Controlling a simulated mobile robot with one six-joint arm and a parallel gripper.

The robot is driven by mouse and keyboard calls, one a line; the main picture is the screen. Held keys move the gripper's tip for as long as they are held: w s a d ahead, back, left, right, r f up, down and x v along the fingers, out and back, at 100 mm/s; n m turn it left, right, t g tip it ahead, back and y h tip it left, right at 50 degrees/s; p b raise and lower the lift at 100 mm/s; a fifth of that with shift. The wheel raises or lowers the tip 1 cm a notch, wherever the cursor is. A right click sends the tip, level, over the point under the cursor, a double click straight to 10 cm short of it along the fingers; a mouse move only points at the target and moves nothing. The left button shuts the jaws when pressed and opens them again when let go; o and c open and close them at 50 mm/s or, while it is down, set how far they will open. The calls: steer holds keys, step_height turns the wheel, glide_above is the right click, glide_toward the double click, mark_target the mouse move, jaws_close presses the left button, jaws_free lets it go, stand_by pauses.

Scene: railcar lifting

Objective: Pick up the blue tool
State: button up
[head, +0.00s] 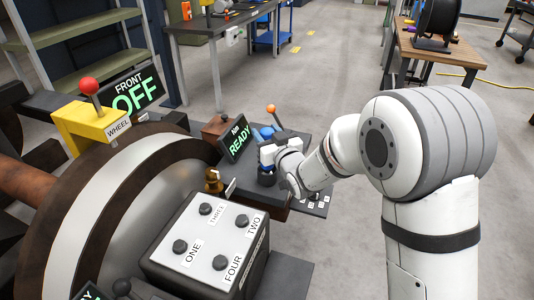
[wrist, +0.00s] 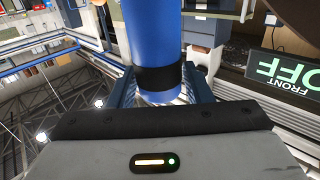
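The blue tool shows in the wrist view as a thick blue cylinder (wrist: 153,35) with a black band. It stands between the two dark blue fingers of my gripper (wrist: 160,88), and I see no clear gap on either side. In the head view my gripper (head: 267,158) is at the small dark table beside the READY sign, with blue parts (head: 265,132) just behind it. The gripper and wrist partly hide the tool there, and I cannot tell whether it touches the table.
A READY sign (head: 239,139) and an orange-knobbed lever (head: 271,109) stand close to my gripper. A numbered button box (head: 208,246) is in front, left of my arm. A large wheel (head: 110,215) fills the left. Open floor (head: 340,75) lies behind.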

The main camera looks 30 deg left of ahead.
steer(key=c, duration=0.8)
steer(key=shift+o, duration=0.2)
steer(key=shift+r, duration=0.15)
step_height(320, 180, up, 10)
steer(key=shift+f+p, duration=0.1)
steer(key=shift+p, duration=0.45)
